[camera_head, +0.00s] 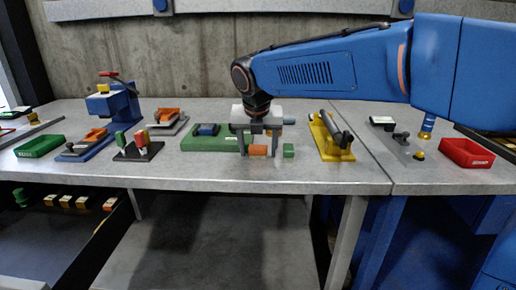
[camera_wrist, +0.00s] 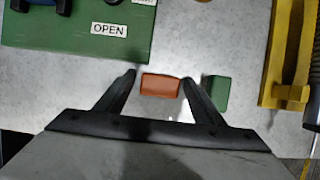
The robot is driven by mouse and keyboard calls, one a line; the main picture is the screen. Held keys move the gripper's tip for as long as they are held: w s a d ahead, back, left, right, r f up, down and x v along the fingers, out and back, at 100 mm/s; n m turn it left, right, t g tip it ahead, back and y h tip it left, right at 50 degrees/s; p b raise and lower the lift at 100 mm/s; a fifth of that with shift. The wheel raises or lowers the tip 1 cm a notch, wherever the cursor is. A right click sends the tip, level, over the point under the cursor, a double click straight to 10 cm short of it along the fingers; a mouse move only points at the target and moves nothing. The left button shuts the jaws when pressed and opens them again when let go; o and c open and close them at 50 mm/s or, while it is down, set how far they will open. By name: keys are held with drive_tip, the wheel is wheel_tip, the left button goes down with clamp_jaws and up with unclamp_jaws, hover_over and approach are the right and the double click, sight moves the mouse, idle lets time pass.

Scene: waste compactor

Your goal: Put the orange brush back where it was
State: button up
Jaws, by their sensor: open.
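A small orange block-like piece (camera_head: 258,151), perhaps the orange brush, lies on the grey bench near its front edge. It also shows in the wrist view (camera_wrist: 160,85). My gripper (camera_head: 259,148) is open and low over the bench, with one finger on each side of this piece. In the wrist view, my gripper (camera_wrist: 159,78) shows small gaps between its fingers and the piece. No bristles can be made out. Other orange pieces lie on a grey tray (camera_head: 184,128) and on a blue base (camera_head: 71,154) at the left.
A green block (camera_head: 288,151) stands close beside my right finger. A green panel marked OPEN (camera_wrist: 75,40) lies left of my gripper, a yellow fixture with a dark bar (camera_head: 325,145) to the right. A green bin (camera_head: 38,147) and red bin (camera_head: 467,153) stand farther out.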

drive_tip(key=v, duration=1.2)
drive_tip(key=s+d+f+m, duration=0.5)
drive_tip(key=d+m, duration=0.4)
drive_tip(key=d, duration=0.1)
drive_tip(key=s+d+f+m, duration=0.4)
drive_tip(key=s+d+m, duration=0.2)
drive_tip(key=d+m, duration=0.3)
drive_tip(key=s+d+f+m, duration=1.1)
drive_tip(key=s+f+m, duration=0.3)
drive_tip(key=m, duration=0.3)
drive_tip(key=shift+s+f+m, duration=0.3)
drive_tip(key=shift+f, duration=0.5)
drive_tip(key=shift+c, duration=0.6)
